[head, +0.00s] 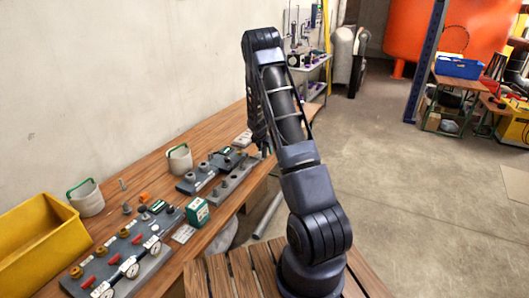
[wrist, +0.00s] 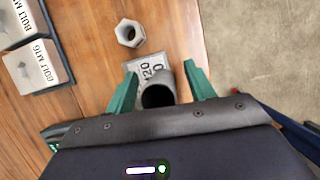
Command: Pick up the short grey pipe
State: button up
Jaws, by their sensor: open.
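The short grey pipe (wrist: 161,82) stands upright in the wrist view, with its dark open end facing the camera. My gripper (wrist: 161,73) is open, with one green finger on each side of the pipe. Gaps show between the pipe and both fingers. The dark gripper body hides the near part of the view. In the head view my arm reaches over the bench and the pipe cannot be made out.
A hex nut (wrist: 130,33) and a numbered plate (wrist: 146,67) lie close to the pipe. Bolt-marked blocks (wrist: 35,67) are at left. The bench (head: 228,208) also carries a gauge board (head: 128,262), a yellow bin (head: 38,243) and a bucket (head: 180,160).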

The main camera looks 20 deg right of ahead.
jog(key=shift+f, duration=0.25)
jog(key=c, duration=1)
jog(key=shift+c, duration=0.2)
jog(key=shift+r, duration=0.15)
